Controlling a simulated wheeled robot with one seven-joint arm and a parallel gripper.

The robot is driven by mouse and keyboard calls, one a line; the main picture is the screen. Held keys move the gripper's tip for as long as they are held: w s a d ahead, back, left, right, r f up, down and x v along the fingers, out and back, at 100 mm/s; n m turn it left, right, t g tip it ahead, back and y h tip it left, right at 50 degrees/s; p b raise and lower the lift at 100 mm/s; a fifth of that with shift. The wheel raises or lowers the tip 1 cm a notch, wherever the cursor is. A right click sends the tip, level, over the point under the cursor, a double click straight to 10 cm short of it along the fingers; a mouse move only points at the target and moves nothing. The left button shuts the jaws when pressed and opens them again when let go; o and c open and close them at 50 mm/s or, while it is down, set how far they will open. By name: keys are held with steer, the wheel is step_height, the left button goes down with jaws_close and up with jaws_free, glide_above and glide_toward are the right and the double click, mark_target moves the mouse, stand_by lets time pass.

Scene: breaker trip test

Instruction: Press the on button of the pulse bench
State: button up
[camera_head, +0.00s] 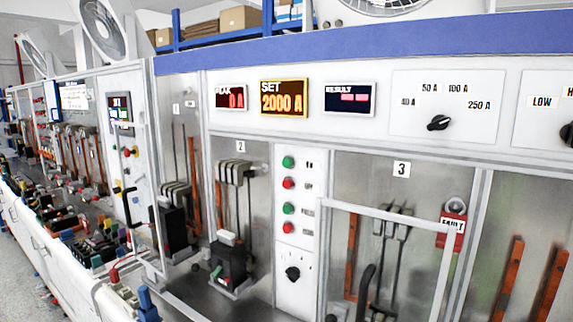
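The pulse bench is a long grey-and-white bench with numbered bays. A white control panel (294,250) stands between bays 2 and 3. It carries a column of round buttons: an upper green button (288,162), an upper red button (288,183), a lower green button (288,208) and a lower red button (288,228). Their small labels are too blurred to read surely. A black rotary knob (292,273) sits below them. Nothing covers the buttons. My gripper is not in view.
The SET display (285,98) reads 2000 A. A red FAULT tag (452,231) hangs in bay 3. A white guard frame (388,212) crosses bay 3, right of the buttons. A range knob (438,123) is at upper right.

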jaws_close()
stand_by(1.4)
